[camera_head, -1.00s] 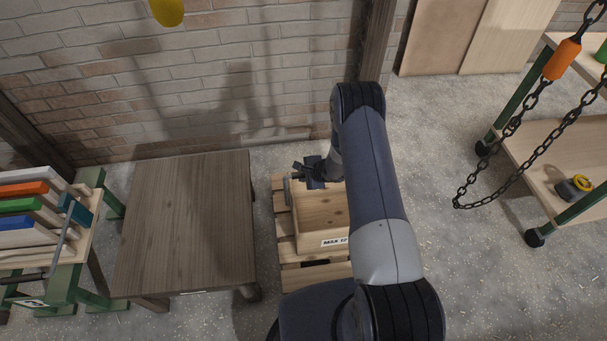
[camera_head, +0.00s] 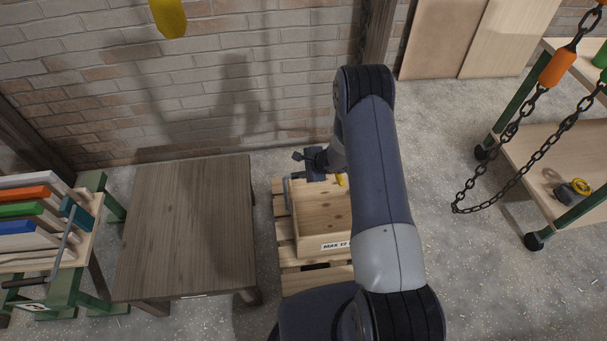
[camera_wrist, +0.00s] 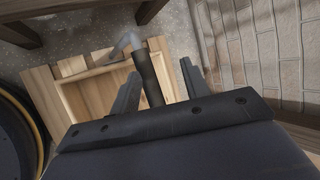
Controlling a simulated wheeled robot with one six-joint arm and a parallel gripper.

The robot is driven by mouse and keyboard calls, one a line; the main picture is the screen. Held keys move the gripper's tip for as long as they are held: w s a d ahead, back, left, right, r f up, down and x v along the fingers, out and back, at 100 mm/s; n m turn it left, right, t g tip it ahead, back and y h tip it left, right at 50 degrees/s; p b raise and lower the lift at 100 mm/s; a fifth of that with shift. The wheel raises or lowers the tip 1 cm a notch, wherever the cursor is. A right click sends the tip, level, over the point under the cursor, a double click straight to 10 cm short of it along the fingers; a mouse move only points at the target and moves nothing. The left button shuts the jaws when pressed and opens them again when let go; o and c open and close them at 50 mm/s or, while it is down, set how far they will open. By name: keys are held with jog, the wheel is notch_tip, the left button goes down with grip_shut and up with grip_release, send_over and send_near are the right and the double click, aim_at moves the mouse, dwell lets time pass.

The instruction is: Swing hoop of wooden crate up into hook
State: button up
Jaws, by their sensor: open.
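In the wrist view the crate (camera_wrist: 98,95) shows beyond my fingers. A bent grey metal bar with a dark sleeve, apparently the hoop (camera_wrist: 146,72), lies between my fingers; a grey end piece of it shows at the crate's left side (camera_head: 288,190). My gripper (camera_head: 299,156) is open above the crate's back; its two fingers (camera_wrist: 160,68) stand apart around the sleeve. A yellow piece, perhaps the hook (camera_head: 169,17), hangs at the top.
A low wooden table (camera_head: 190,225) stands left of the pallet (camera_head: 290,252). A green-framed rack (camera_head: 65,250) is farther left. A brick wall (camera_head: 260,90) closes the back. A chain (camera_head: 510,135) hangs at right before a shelf trolley (camera_head: 545,160). Floor between is clear.

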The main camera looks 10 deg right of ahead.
jog(key=shift+r, duration=1.5)
notch_tip(320, 180, down, 10)
jog(key=shift+r+b, duration=0.15)
jog(key=shift+b, duration=0.45)
